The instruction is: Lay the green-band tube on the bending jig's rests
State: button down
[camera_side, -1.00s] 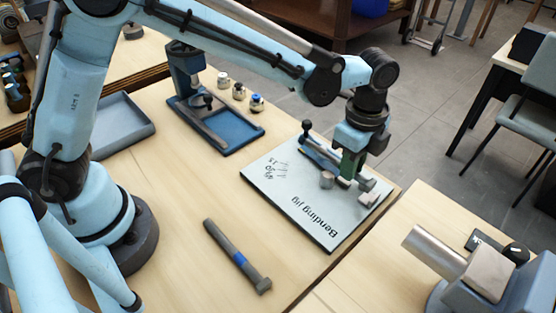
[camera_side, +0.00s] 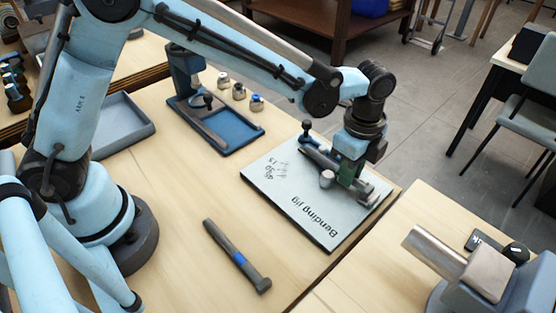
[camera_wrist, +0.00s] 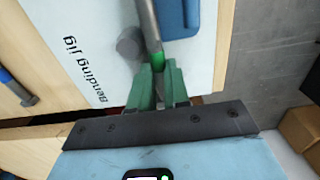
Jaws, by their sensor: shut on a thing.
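The grey green-band tube (camera_side: 317,157) lies along the bending jig (camera_side: 290,205), above or on its rests; whether it touches them cannot be told. In the wrist view the tube (camera_wrist: 148,22) runs up from between my fingers, with its green band (camera_wrist: 157,61) at the fingertips. My gripper (camera_side: 349,180) points down over the jig and is shut on the tube at the band. It also shows in the wrist view (camera_wrist: 158,72). A round grey post (camera_wrist: 129,43) stands just left of the tube. The fingers hide part of the rests.
A blue-band tube (camera_side: 238,258) lies on the table in front of the jig. A blue stand (camera_side: 222,137), several small capped items (camera_side: 239,91) and a grey tray (camera_side: 120,128) are behind. A machine with a metal cylinder (camera_side: 433,252) stands at the right.

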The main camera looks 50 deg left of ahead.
jog(key=shift+f, duration=0.25)
dwell(0.4)
jog(key=c, duration=1)
grip_release()
notch_tip(320, 180, up, 12)
jog(key=shift+r, duration=0.1)
jog(key=shift+r, duration=4.4)
